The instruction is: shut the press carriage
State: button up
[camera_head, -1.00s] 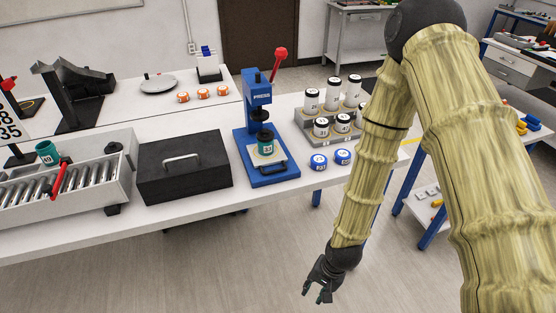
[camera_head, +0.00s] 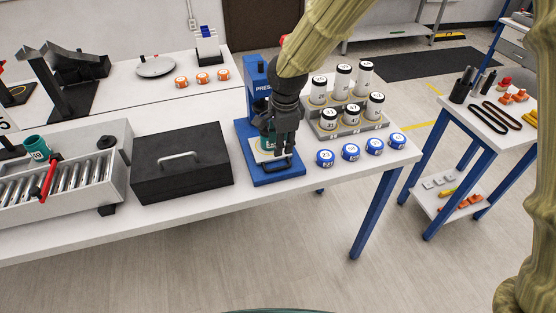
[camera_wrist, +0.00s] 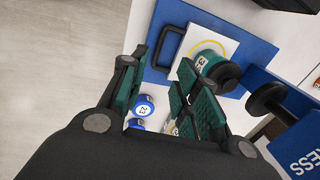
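The blue press (camera_head: 256,75) stands on the white table, its upper part partly behind my gripper. Its carriage is a white plate with a yellow ring (camera_wrist: 206,46) on the blue base. A teal jar with a black lid (camera_wrist: 214,66) stands on the plate, beside the black ram (camera_wrist: 270,98) in the wrist view. The carriage's black handle (camera_wrist: 166,48) is at the front; it also shows in the head view (camera_head: 278,166). My gripper (camera_head: 285,148) points down just above the handle, fingers apart and empty. Whether a finger touches the handle I cannot tell.
A black box (camera_head: 180,165) stands left of the press. A roller conveyor (camera_head: 90,175) lies far left. The table's front edge is close to the press base.

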aim_at(279, 167)
jog(key=shift+w+a+f+p, duration=0.1)
jog(key=shift+w+f+p, duration=0.3)
jog(key=shift+f, duration=1.35)
jog(key=shift+w+a+f+p, duration=0.15)
jog(key=shift+f+p, duration=0.45)
jog(key=shift+f, duration=1.2)
jog(key=shift+w+f+p, duration=0.25)
jog(key=shift+f+p, duration=0.25)
jog(key=shift+f, duration=1.25)
jog(key=shift+c, duration=0.3)
grip_shut()
